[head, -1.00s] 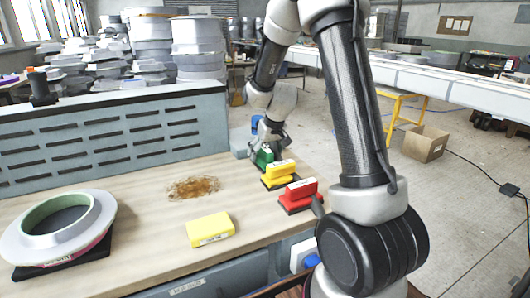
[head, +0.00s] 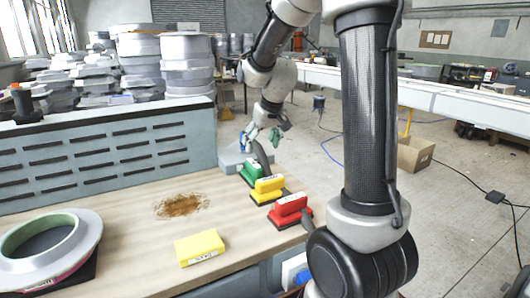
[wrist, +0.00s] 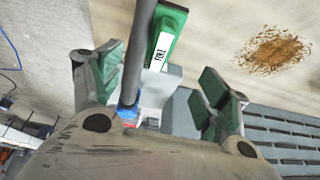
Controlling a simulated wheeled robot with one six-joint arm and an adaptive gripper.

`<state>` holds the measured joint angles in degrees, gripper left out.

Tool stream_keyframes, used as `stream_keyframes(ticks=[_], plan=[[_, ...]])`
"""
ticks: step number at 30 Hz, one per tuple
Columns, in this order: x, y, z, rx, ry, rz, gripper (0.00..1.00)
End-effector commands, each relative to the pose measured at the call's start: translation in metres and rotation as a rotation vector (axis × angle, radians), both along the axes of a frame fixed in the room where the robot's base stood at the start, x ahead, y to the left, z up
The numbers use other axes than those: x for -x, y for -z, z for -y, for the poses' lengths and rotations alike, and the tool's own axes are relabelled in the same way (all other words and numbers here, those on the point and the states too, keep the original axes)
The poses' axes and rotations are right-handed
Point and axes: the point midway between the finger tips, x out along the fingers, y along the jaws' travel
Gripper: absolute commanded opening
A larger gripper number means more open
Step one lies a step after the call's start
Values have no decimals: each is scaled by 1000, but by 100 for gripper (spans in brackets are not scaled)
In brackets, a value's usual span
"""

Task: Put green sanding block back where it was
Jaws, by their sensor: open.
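The green sanding block (head: 252,173) sits on a dark base at the bench's far right edge, at the back of a row with a yellow block (head: 267,187) and a red block (head: 290,209). In the wrist view the green block (wrist: 168,32) shows its white label at top centre, apart from both fingers. My gripper (head: 263,134) is above and a little beyond the green block, clear of it. The wrist view shows my gripper (wrist: 163,88) with its green-padded fingers wide apart and nothing between them.
A ring mould (head: 45,245) stands at left. A slotted panel (head: 110,155) borders the back.

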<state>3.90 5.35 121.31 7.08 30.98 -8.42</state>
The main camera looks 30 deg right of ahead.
Motion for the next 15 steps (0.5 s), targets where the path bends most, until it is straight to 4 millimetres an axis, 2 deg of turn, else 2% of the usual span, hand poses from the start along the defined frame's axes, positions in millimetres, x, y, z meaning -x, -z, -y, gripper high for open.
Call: stream_keyframes(ticks=[2,5,8,9,12,15], plan=[[14,-13,-2,1,-3,4,76],[49,-37,-8,3,-8,5,76],[104,-61,-14,8,-14,4,76],[128,-68,-16,10,-14,1,76],[184,-77,-19,19,-14,-7,76],[230,-78,-19,29,-12,-11,76]])
